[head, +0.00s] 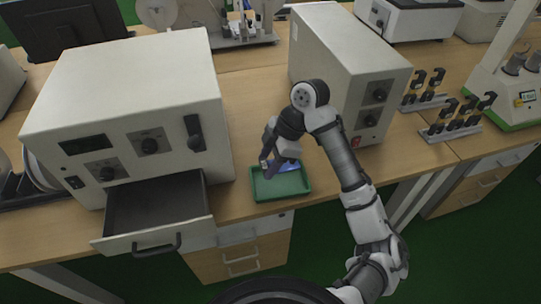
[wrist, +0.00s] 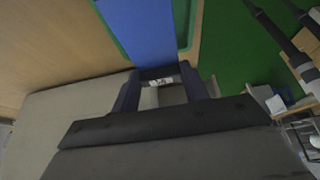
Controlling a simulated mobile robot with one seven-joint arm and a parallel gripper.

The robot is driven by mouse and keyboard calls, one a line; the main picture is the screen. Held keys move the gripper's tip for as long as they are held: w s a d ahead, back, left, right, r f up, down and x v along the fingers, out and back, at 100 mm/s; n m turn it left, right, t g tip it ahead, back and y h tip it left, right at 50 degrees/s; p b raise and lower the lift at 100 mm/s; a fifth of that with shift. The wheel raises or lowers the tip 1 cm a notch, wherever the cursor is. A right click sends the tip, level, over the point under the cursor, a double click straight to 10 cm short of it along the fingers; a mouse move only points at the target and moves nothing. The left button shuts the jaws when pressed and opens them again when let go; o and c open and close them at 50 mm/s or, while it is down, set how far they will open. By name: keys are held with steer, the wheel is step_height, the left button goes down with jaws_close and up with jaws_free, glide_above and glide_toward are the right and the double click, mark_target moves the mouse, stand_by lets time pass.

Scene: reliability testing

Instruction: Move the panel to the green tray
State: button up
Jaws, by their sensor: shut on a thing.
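The blue panel (head: 289,167) is a flat piece largely hidden behind my gripper in the head view. In the wrist view the panel (wrist: 150,28) extends away from the fingertips, with green tray edges on both sides of it. The green tray (head: 288,190) is shallow and rectangular and lies on the wooden bench near its front edge. My gripper (head: 274,167) is over the tray, pointing down, shut on the near end of the panel; its fingertips also show in the wrist view (wrist: 164,76). I cannot tell whether the panel touches the tray floor.
A beige instrument (head: 130,95) with an open, empty-looking drawer (head: 155,205) stands left of the tray. A second beige box (head: 345,65) stands behind and right. Racks with black hooked parts (head: 450,132) are at the right. Bench surface is free behind the tray.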

mark_target(264, 186)
steer(key=shift+f+b, duration=2.45)
steer(key=shift+f, duration=0.9)
steer(key=shift+f+b, duration=0.35)
steer(key=shift+f, duration=0.05)
